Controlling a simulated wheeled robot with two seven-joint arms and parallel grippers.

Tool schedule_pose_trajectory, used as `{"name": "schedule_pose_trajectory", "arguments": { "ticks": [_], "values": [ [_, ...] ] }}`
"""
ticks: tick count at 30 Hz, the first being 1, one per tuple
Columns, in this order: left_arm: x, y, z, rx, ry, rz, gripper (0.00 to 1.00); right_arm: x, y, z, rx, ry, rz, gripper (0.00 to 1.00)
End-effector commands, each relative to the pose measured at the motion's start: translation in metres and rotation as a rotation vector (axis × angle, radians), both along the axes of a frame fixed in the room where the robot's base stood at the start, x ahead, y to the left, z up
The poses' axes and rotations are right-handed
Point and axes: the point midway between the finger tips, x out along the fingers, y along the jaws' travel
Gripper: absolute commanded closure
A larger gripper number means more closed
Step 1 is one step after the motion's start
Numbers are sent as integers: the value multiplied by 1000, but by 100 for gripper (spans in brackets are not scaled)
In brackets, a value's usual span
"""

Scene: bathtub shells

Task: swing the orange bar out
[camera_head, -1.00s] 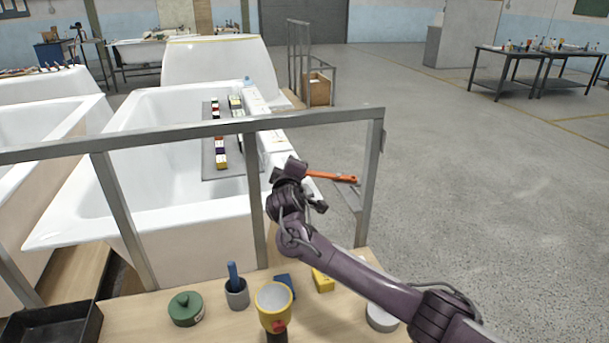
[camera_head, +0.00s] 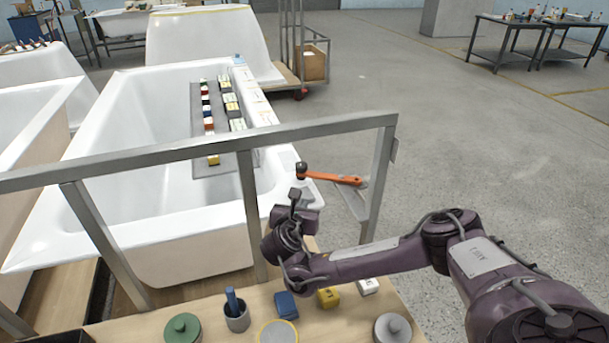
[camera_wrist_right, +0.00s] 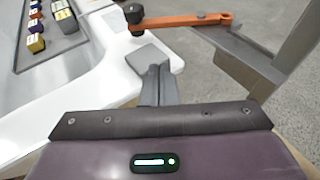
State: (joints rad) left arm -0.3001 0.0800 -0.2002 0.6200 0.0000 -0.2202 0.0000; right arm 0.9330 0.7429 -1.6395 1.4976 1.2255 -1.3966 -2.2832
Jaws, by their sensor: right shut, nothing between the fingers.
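The orange bar (camera_head: 337,179) lies roughly level near the right end of the grey rail frame, beside the white tub's corner. A dark knob (camera_head: 301,168) stands at its left end. In the right wrist view the bar (camera_wrist_right: 185,20) runs from the dark knob (camera_wrist_right: 133,14) toward the frame post. My right gripper (camera_head: 296,198) is shut and empty, just on the near side of the knob. In the wrist view its grey fingers (camera_wrist_right: 154,75) sit together below the knob, with a visible gap to the bar. My left gripper is not in view.
The grey rail frame (camera_head: 200,147) crosses in front of the white tub (camera_head: 130,205), its right post (camera_head: 381,170) close to the bar. A wooden bench (camera_head: 345,318) in front holds a green lidded pot (camera_head: 182,328) and small blocks. Open floor lies right.

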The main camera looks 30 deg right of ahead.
Motion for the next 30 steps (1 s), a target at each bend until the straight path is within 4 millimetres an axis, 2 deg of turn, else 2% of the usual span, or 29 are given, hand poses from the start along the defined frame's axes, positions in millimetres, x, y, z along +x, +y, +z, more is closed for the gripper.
{"name": "schedule_pose_trajectory", "arguments": {
  "ticks": [11, 17, 25, 30],
  "values": [
    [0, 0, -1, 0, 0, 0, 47, 1, -1, -1, -2, 2, 0, 100],
    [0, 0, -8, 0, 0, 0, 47, 9, -10, -7, -2, 2, -3, 100],
    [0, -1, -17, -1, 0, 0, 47, 34, -36, -19, 0, 3, -4, 100],
    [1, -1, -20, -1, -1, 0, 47, 59, -58, -28, -1, 2, -4, 100]
  ]
}}
